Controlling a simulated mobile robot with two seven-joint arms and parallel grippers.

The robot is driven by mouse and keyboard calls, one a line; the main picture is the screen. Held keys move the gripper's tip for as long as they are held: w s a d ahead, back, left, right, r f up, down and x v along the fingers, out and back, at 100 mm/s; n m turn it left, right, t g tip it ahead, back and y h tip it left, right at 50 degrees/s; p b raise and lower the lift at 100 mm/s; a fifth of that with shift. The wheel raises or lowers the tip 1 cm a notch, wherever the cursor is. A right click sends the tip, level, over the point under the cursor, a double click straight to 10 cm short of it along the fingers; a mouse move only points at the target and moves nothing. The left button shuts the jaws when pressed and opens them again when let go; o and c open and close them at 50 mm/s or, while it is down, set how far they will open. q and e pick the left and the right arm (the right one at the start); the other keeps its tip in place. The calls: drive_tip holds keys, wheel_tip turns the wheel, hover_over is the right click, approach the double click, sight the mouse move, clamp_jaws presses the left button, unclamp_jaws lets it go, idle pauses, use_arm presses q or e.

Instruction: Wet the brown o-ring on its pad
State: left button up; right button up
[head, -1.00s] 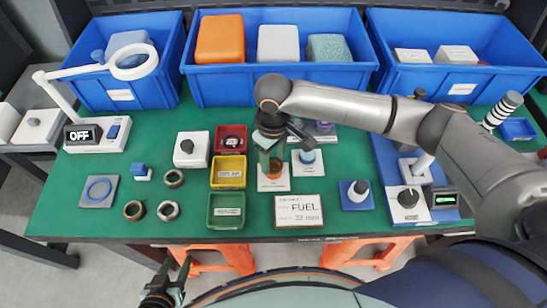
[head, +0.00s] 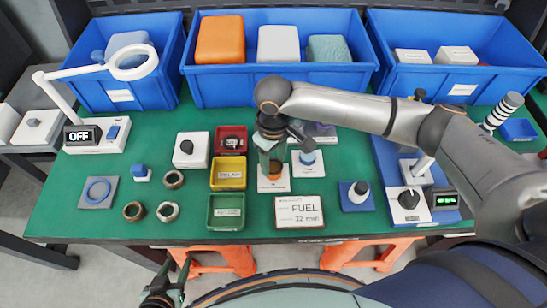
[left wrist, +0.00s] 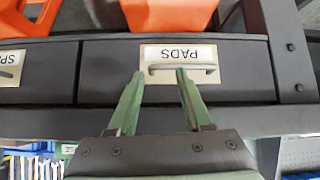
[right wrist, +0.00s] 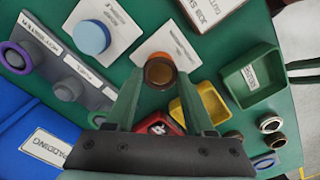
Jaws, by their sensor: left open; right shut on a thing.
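My right gripper (head: 270,158) points down over a white card with an orange disc (head: 279,171). It is shut on a small dark-brown round-topped thing (right wrist: 158,73), which stands at the orange disc in the right wrist view; the fingers hide much of it. Several loose rings lie left of the trays, among them a brownish ring (head: 133,211), a darker ring (head: 174,179) and a greyish ring (head: 168,211). I cannot tell for certain which is the brown o-ring. A grey pad (head: 82,202) bears a blue ring (head: 98,188). My left gripper (left wrist: 160,73) is open and empty, below the table's front edge.
A white card with a blue-topped piece (head: 307,157) stands just right of my right gripper. Red (head: 230,139), yellow (head: 228,174) and green (head: 226,211) trays stand left of it. A PADS drawer (left wrist: 180,72) faces my left gripper.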

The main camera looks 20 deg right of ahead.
drive_tip(key=shift+f, duration=0.35)
drive_tip(key=shift+s+f+p, duration=0.1)
drive_tip(key=shift+p, duration=0.55)
idle(2.3)
wheel_tip(320, 180, up, 3)
drive_tip(key=p, duration=0.3)
drive_tip(key=shift+p, duration=0.35)
drive_tip(key=shift+r, duration=1.1)
